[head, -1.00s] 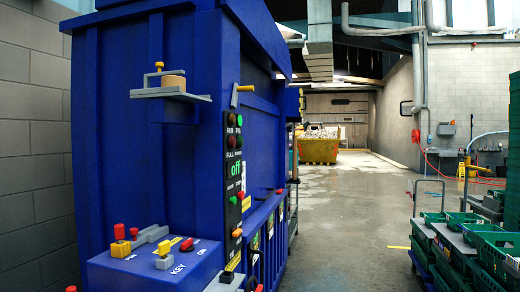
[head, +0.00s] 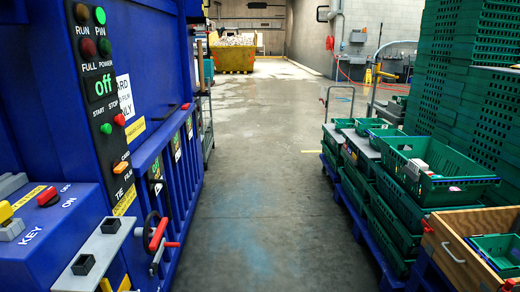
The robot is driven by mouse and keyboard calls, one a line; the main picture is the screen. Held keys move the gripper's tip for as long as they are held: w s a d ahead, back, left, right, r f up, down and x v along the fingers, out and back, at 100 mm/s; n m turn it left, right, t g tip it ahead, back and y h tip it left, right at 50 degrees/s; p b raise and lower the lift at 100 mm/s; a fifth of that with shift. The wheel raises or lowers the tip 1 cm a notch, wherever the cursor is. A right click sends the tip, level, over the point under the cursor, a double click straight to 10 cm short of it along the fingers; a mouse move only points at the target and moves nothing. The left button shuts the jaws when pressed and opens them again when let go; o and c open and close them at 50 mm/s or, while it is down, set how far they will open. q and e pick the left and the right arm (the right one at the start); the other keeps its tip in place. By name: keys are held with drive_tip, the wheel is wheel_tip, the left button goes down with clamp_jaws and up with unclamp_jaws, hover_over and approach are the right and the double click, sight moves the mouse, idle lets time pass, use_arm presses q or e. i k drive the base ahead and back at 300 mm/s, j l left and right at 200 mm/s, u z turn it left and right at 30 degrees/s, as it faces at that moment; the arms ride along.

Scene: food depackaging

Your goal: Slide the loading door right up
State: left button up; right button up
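The blue machine (head: 45,110) fills the left side of the head view. Its black control panel (head: 107,130) carries several coloured buttons and a green "off" display. Below and right of the panel is a blue barred front section (head: 182,175) with labels on it; I cannot tell for certain whether this is the loading door. A red-handled lever and wheel (head: 157,238) stick out near its lower front. A grey bracket with two black square sockets (head: 97,256) sits in the lower left. Neither of my grippers shows.
Green crates (head: 425,165) stand stacked on a blue pallet at right, with a taller crate stack (head: 480,75) behind. A wooden box (head: 450,250) is at lower right. A yellow skip (head: 233,55) stands far back. The concrete aisle (head: 270,180) between is clear.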

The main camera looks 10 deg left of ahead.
sight(143, 35)
drive_tip(key=i+u, duration=0.15)
drive_tip(key=i, duration=0.35)
drive_tip(key=i+l+u, duration=0.15)
drive_tip(key=i, duration=0.35)
drive_tip(key=i+u, duration=0.15)
drive_tip(key=i, duration=0.35)
drive_tip(key=i+l+u, duration=0.15)
drive_tip(key=i, duration=0.3)
drive_tip(key=l, duration=0.1)
